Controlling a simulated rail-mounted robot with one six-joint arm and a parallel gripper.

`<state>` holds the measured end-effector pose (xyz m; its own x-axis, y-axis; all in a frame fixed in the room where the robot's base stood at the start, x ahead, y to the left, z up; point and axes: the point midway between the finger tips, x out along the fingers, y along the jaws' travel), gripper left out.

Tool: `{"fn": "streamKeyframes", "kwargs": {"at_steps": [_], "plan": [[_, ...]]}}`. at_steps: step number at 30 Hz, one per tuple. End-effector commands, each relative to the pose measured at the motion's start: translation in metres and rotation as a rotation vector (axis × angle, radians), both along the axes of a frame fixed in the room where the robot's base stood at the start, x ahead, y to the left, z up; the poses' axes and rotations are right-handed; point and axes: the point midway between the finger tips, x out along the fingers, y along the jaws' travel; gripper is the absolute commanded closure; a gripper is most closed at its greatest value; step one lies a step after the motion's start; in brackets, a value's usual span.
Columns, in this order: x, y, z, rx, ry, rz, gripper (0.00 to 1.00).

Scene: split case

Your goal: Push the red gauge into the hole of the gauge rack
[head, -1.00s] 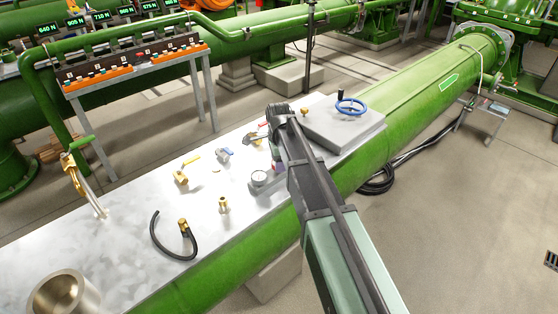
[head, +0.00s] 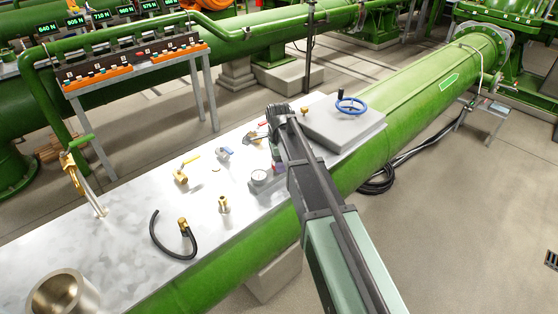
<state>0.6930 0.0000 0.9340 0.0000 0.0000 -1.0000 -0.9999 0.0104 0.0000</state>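My arm reaches from the lower right over the metal bench, with its dark wrist over the back part of the bench. My gripper (head: 271,133) is small and mostly hidden by the wrist, so its fingers cannot be made out. A grey block, seemingly the gauge rack (head: 258,188), sits just left of my arm and carries a round white-faced gauge (head: 259,175). A small dark red and purple patch (head: 278,169) shows behind it against my arm. I cannot tell whether it is the red gauge or whether it sits in a hole.
A raised grey plate (head: 345,132) with a blue handwheel (head: 350,106) stands right of my wrist. A metal cup (head: 62,296) stands front left.

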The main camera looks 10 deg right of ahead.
Motion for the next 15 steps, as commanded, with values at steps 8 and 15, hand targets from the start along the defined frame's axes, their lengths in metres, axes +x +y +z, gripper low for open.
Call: {"fn": "streamKeyframes", "kwargs": {"at_steps": [8, 15], "plan": [[0.0, 0.0, 0.0, 0.0, 0.0, 0.0, 0.16], [0.0, 0.0, 0.0052, 0.0, 0.0, 0.0, 0.16]]}}
